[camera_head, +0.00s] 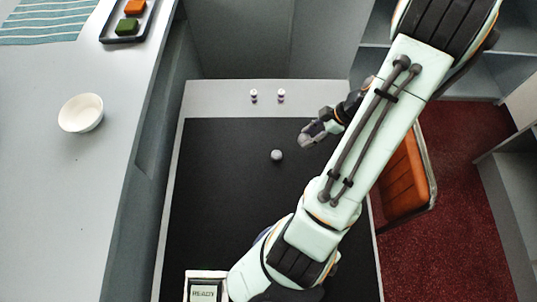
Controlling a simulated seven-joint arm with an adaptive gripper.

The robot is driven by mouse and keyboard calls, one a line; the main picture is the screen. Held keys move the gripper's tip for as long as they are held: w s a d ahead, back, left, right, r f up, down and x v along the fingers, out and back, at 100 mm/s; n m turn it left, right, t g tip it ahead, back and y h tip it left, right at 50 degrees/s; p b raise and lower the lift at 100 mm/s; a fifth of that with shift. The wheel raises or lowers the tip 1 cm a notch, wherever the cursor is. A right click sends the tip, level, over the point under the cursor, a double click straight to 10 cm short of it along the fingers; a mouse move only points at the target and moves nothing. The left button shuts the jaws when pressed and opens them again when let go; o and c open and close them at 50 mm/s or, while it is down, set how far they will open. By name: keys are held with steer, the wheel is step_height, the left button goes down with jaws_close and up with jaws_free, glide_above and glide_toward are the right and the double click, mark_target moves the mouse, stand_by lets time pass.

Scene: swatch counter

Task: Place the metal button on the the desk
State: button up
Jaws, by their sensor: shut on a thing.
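My gripper (308,141) is right of centre, over the desk, pointing to the left. It is shut on a small greyish thing at its tips, mostly hidden by the fingers; I cannot tell for sure that it is the metal button. The desk (225,220) has a dark top with a light grey border. A small round grey object (277,155) sits on the dark top, a little left of and below my gripper in the picture, apart from it.
A counter (60,200) at the left bears a white bowl (81,113) and a tray (147,27) with orange and green blocks. An orange chair (404,180) is at the right. The desk's left part is clear.

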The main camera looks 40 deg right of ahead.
mark_target(311, 163)
steer(key=shift+m+h, duration=0.4)
steer(key=shift+m, duration=0.5)
steer(key=s+f, duration=0.1)
steer(key=f, duration=0.2)
steer(key=s+d+f, duration=0.1)
steer(key=f, duration=0.2)
steer(key=s+f, duration=0.2)
steer(key=f, duration=0.1)
steer(key=shift+d+f, duration=0.1)
steer(key=shift+d, duration=0.05)
steer(key=shift+f, duration=0.1)
steer(key=o, duration=0.8)
steer(key=shift+c, duration=0.2)
steer(key=v, duration=1.2)
steer(key=shift+s, duration=0.2)
